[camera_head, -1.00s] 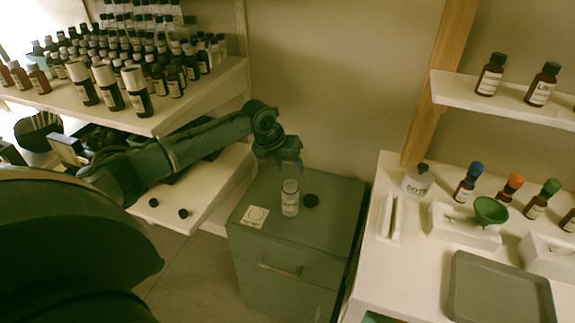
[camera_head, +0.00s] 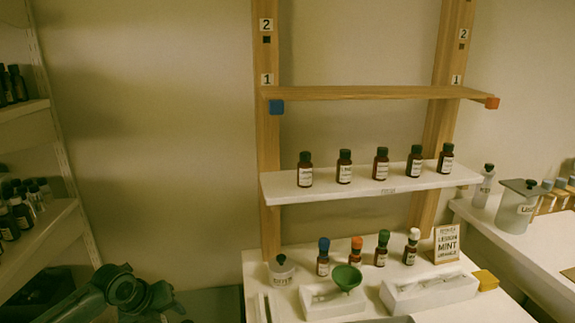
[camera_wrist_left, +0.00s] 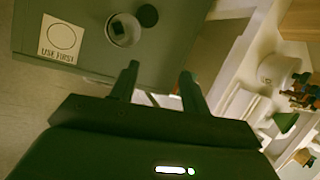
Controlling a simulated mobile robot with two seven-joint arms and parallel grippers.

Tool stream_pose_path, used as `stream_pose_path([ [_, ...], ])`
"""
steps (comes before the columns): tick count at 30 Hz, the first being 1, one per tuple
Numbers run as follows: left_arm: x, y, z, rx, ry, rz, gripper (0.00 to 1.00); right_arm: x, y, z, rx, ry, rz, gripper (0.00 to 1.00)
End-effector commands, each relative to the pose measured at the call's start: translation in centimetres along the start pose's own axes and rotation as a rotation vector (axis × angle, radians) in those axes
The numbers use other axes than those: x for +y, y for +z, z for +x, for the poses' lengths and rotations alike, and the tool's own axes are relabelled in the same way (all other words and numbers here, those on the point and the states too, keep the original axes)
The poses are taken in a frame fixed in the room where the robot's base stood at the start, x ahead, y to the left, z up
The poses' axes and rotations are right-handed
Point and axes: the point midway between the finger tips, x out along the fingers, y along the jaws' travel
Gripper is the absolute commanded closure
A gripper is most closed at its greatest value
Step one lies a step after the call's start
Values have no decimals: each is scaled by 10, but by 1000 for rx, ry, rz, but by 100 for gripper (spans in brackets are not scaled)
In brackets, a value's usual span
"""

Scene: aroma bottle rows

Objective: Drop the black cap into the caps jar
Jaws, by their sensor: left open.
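In the left wrist view, a clear jar with a pale rim (camera_wrist_left: 124,30) stands on the grey-green cabinet top (camera_wrist_left: 90,65), seen from above. Its inside looks dark and I cannot tell what lies in it. A round black lid or cap (camera_wrist_left: 147,15) lies beside the jar. My left gripper (camera_wrist_left: 158,80) is open and its fingers hold nothing; the jar is beyond the fingertips, apart from them. In the head view my left arm shows at the lower left, and the jar is out of frame.
A "USE FIRST" card (camera_wrist_left: 60,38) lies on the cabinet. In the head view, a white shelf (camera_head: 230,190) holds several dark bottles. Below, a white counter (camera_head: 254,262) carries colour-capped bottles, a green funnel (camera_head: 346,277) and white holders. Bottle shelves stand at left.

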Motion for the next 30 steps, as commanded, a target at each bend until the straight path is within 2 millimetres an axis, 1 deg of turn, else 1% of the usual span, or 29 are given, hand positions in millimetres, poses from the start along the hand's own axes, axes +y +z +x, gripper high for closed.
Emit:
stream_pose_path([
  [1, -10, -33, 17, 17, -34, -97, 53, 0, -3, -2, 0, 1, 3, 38],
  [2, -16, -49, 25, 18, -57, -167, 53, 0, -4, -2, 0, 2, 4, 38],
  [3, -23, -70, 33, 21, -89, -269, 53, 0, -4, -2, -2, 3, 5, 38],
  [5, -34, -100, 42, 28, -138, -426, 53, 1, -5, -3, -5, 5, 5, 38],
  [6, -40, -120, 46, 37, -171, -537, 53, 1, -4, -4, -8, 6, 5, 38],
  [8, -48, -149, 49, 53, -220, -708, 53, 2, -4, -4, -14, 8, 5, 38],
  [9, -52, -167, 49, 66, -252, -826, 53, 2, -2, -4, -19, 9, 5, 38],
  [11, -56, -192, 47, 87, -298, -1007, 53, 3, 0, -5, -27, 11, 5, 38],
  [12, -59, -207, 43, 102, -328, -1131, 53, 4, 1, -5, -32, 12, 5, 38],
  [14, -60, -228, 36, 125, -372, -1317, 53, 4, 1, -6, -37, 14, 5, 38],
  [15, -60, -240, 30, 141, -401, -1445, 53, 4, 1, -6, -38, 15, 6, 38],
  [19, -52, -270, 7, 180, -487, -1825, 53, 6, -1, -8, -41, 19, 7, 38],
  [21, -45, -281, -5, 193, -527, -1991, 53, 6, 0, -8, -45, 21, 8, 38],
  [24, -36, -290, -19, 207, -572, -2168, 53, 8, 2, -8, -52, 25, 9, 38],
  [27, -30, -295, -27, 213, -602, -2268, 53, 9, 4, -8, -57, 27, 9, 38],
  [30, -27, -296, -30, 217, -614, -2307, 53, 10, 4, -8, -58, 29, 10, 38],
])
